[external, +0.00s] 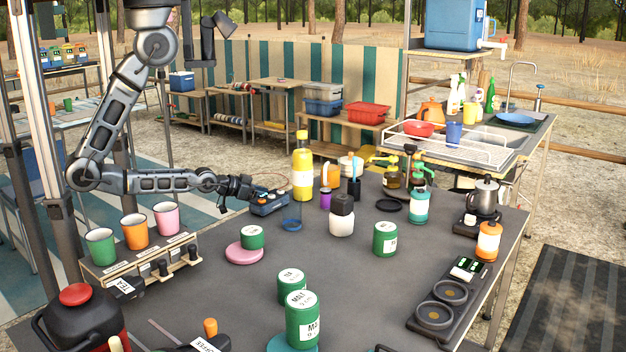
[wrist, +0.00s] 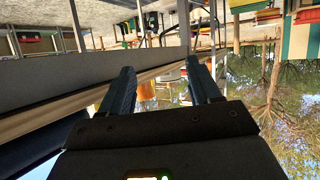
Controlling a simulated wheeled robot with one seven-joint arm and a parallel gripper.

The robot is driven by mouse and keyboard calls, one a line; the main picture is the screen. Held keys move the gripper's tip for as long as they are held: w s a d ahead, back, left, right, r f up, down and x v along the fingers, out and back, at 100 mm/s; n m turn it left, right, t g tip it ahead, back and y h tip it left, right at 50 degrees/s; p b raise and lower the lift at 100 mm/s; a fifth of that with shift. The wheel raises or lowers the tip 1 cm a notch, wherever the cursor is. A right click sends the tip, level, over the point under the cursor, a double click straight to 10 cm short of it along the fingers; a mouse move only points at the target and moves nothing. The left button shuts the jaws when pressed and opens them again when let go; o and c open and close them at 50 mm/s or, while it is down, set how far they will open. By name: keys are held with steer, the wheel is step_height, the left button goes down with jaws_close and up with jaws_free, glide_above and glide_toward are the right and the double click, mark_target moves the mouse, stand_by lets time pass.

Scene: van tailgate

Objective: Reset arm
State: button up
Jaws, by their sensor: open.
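My gripper (external: 268,193) is at the end of my outstretched arm, low over the left part of the dark table (external: 215,285). In the wrist view my gripper (wrist: 160,66) shows two dark fingers spread apart with nothing held between them; that view looks upside down and tilted. A yellow bottle (external: 302,172) stands just right of the gripper. A green jar on a pink disc (external: 243,254) is in front of it.
A rack with several cups (external: 137,230) stands at the left table edge. Green jars (external: 302,318) stand in front, and a white black-capped jar (external: 341,216) near the middle. A scale-like device (external: 441,310) and kettle (external: 483,194) are at right.

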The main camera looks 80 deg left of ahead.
steer(key=s+d+r+m+t+h+p, duration=0.1)
steer(key=s+d+r+m+h+p, duration=0.1)
steer(key=s+d+r, duration=0.3)
steer(key=s+d+r+m+t+h+p, duration=0.1)
steer(key=s+d+r, duration=0.5)
steer(key=s+r, duration=0.4)
step_height(320, 180, up, 4)
steer(key=shift+s+r+m+h+p, duration=0.2)
steer(key=shift+m+h+p, duration=0.2)
